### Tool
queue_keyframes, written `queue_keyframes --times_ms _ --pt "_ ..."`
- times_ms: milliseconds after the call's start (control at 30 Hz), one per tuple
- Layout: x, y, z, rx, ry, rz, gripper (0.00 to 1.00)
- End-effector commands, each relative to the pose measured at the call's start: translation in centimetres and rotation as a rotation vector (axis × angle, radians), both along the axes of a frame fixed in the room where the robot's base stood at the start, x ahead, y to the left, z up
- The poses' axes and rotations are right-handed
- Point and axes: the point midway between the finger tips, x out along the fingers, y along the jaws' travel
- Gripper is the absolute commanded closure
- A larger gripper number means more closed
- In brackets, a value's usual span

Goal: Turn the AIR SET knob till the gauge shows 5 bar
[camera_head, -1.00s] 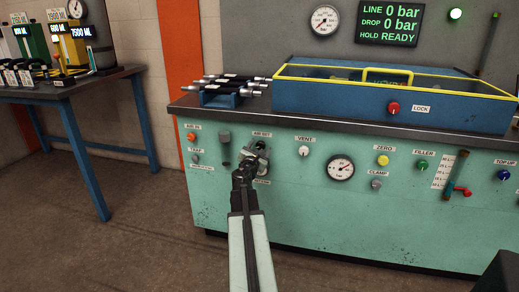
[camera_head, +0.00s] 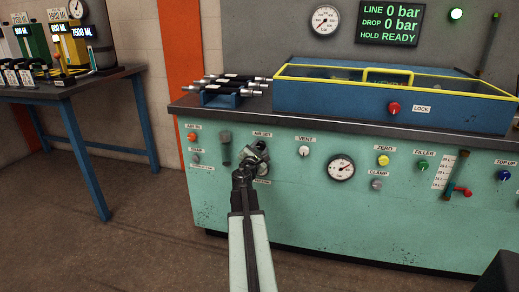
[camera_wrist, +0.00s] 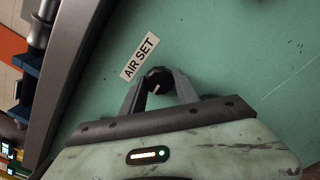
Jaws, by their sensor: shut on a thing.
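The AIR SET knob (camera_wrist: 157,80) is a dark round knob with a pale pointer mark, on the green panel just beside its AIR SET label (camera_wrist: 139,57). My gripper (camera_wrist: 159,90) is shut on the knob, one finger on each side of it. In the head view my gripper (camera_head: 256,153) covers most of the knob, below the AIR SET label (camera_head: 262,134). The wrist view does not show this gauge.
The VENT knob (camera_head: 303,151) sits right of my gripper. A grey cylindrical fitting (camera_head: 225,149) is close on its left. The bench top (camera_head: 330,118) overhangs above. The display (camera_head: 389,23) reads LINE 0 bar, DROP 0 bar, HOLD READY. The floor in front is open.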

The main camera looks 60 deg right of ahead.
Motion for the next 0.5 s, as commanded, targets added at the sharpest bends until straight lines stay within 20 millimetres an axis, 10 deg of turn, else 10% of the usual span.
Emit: queue_keyframes --times_ms 500 --pt "-0.04 -0.16 0.11 0.147 -0.465 -0.002 1.00"
